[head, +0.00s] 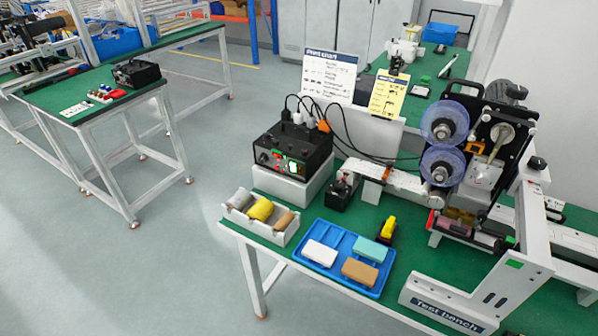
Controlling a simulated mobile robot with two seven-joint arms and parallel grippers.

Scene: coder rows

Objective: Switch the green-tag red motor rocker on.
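A black control box (290,150) stands on a white block on the green-topped test bench. Its front face has a knob, small red marks and a bright green lit part (294,167). Cables plug in at its top. The red rocker itself is too small to make out for certain. A second black box (136,73) is on the far left table, with small coloured parts too small to read. A green tag (514,264) is on the white frame of the bench. Neither of my grippers is in view.
A white bin of rolls (285,238) and a blue tray (314,268) with blocks lie in front of the box. A small black device (340,195) and a machine with blue reels (444,122) stand to its right. Grey floor (190,250) is free at left.

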